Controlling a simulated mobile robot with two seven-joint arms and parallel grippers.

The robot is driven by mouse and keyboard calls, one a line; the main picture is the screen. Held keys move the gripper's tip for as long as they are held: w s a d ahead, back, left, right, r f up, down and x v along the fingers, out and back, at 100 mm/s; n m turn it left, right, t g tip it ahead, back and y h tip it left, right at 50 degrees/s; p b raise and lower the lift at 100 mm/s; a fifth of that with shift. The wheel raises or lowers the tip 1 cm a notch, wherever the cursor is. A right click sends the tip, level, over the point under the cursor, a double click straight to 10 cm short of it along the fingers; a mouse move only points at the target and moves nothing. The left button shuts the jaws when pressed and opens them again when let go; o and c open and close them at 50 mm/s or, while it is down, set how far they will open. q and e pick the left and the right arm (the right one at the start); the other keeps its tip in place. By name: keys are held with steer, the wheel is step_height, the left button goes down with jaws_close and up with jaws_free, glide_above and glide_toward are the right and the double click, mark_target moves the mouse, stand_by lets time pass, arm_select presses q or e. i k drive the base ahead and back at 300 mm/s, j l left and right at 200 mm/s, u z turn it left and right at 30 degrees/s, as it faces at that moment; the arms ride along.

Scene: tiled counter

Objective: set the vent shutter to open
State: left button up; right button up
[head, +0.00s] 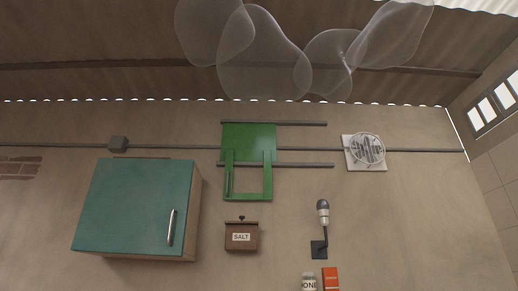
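The vent shutter appears to be the green panel (249,142) on the wall in the middle of the head view. It sits at the left end of two grey horizontal rails, an upper rail (300,123) and a lower rail (308,165). Below the solid panel is a green frame (232,197) around a wall-coloured area. A thin upright bar, possibly a handle, shows at its left side. Neither of my grippers is in view.
A teal cabinet (135,205) hangs at the left, its door shut. A salt box (241,237) hangs below the shutter. A wall lamp (322,215) and a round caged fan (367,150) are at the right. Hazy translucent shapes (265,55) hang above.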

mark_target(241, 142)
steer(key=k, duration=0.1)
steer(key=i+j+z, duration=0.75)
steer(key=i+j, duration=0.1)
